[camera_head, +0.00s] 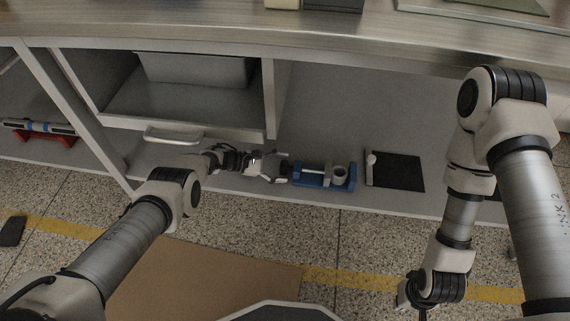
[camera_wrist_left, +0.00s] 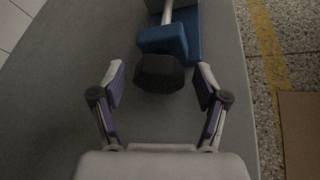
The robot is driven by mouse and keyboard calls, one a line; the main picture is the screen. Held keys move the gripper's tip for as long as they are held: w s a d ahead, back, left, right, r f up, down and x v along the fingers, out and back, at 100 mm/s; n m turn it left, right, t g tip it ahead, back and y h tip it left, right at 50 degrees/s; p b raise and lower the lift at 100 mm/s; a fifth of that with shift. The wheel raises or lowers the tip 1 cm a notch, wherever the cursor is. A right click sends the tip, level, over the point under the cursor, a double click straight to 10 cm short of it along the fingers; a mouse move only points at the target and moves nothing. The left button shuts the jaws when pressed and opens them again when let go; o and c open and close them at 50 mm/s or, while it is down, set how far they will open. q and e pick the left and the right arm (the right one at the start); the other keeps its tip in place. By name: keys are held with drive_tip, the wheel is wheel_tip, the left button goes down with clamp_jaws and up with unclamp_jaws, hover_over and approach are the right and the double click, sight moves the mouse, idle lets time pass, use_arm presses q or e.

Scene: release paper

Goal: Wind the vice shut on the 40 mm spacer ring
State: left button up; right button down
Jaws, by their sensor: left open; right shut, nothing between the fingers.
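The blue vice (camera_head: 309,181) lies on the lower shelf of the bench, its screw end toward my left gripper. A grey ring (camera_head: 340,172), apparently the spacer ring, sits at the vice's right end; I cannot tell whether both jaws touch it. In the left wrist view, the vice's blue end block (camera_wrist_left: 163,40) has a metal rod behind it and a black faceted knob (camera_wrist_left: 159,74) in front. My left gripper (camera_head: 280,167) is open, its fingers (camera_wrist_left: 160,82) on either side of the knob and apart from it. My right gripper (camera_head: 414,304) is shut and empty, low at the front right.
A black mat (camera_head: 398,171) with a small pale cylinder at its left edge lies right of the vice. The shelf's front edge runs close before the vice.

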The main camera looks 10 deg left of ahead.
use_arm(q)
drive_tip(key=c, duration=1.2)
drive_tip(key=shift+o, duration=0.2)
drive_tip(key=shift+s+m+t+h+p, duration=0.1)
drive_tip(key=shift+m+t+h+p, duration=0.2)
drive_tip(key=shift+m+t+p, duration=0.25)
drive_tip(key=shift+f+m+t, duration=0.15)
drive_tip(key=shift+m+t, duration=0.1)
drive_tip(key=shift+m, duration=0.7)
drive_tip(key=o, duration=1.2)
drive_tip(key=shift+c, duration=0.2)
